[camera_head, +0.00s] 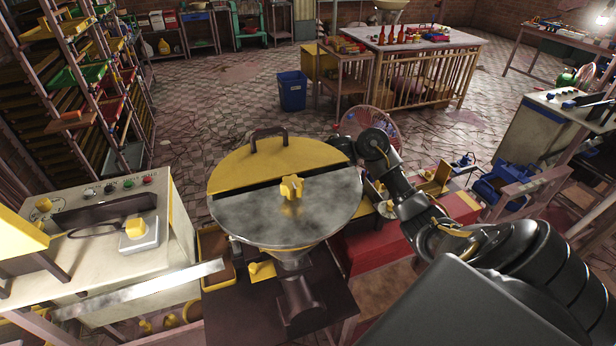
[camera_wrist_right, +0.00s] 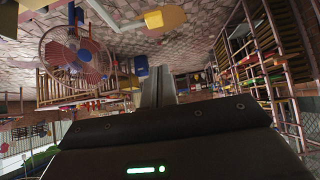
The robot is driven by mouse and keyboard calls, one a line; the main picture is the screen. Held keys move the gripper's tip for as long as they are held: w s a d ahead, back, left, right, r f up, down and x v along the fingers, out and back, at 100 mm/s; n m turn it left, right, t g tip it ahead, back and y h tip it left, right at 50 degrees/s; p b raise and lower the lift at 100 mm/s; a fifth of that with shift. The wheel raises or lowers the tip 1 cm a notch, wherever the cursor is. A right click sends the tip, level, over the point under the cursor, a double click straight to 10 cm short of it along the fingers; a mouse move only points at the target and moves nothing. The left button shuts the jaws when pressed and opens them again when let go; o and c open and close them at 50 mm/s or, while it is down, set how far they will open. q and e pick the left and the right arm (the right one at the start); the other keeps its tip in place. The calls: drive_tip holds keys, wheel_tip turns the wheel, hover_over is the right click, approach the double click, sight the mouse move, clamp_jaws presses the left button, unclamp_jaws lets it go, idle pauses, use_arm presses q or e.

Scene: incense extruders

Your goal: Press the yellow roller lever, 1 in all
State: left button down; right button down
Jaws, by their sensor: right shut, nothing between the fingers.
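A yellow knob-like piece (camera_head: 135,228) sits on a small pale box on top of the cream machine (camera_head: 180,215) at the left in the head view. I cannot tell whether it is the roller lever. Another yellow knob (camera_head: 291,187) stands on the round metal hopper cover (camera_head: 325,205) in the middle. The fingertips are hidden in the head view. My left gripper is not in view.
A yellow half-lid with a dark handle (camera_head: 268,140) covers the hopper's far side. A pale metal strip (camera_head: 140,288) crosses the front left. A fan (camera_head: 371,128) stands behind my right arm. A blue bin (camera_head: 292,92) and a table (camera_head: 425,42) are farther back, with open floor around.

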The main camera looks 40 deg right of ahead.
drive_tip(key=shift+f, duration=0.1)
drive_tip(key=s+f+b+x, duration=0.1)
drive_tip(key=b+x, duration=0.3)
drive_tip(key=x, duration=0.8)
drive_tip(key=shift+a+f+b, duration=0.15)
drive_tip(key=shift+f+b, duration=0.2)
drive_tip(key=shift+f, duration=0.35)
drive_tip(key=shift+s, duration=0.1)
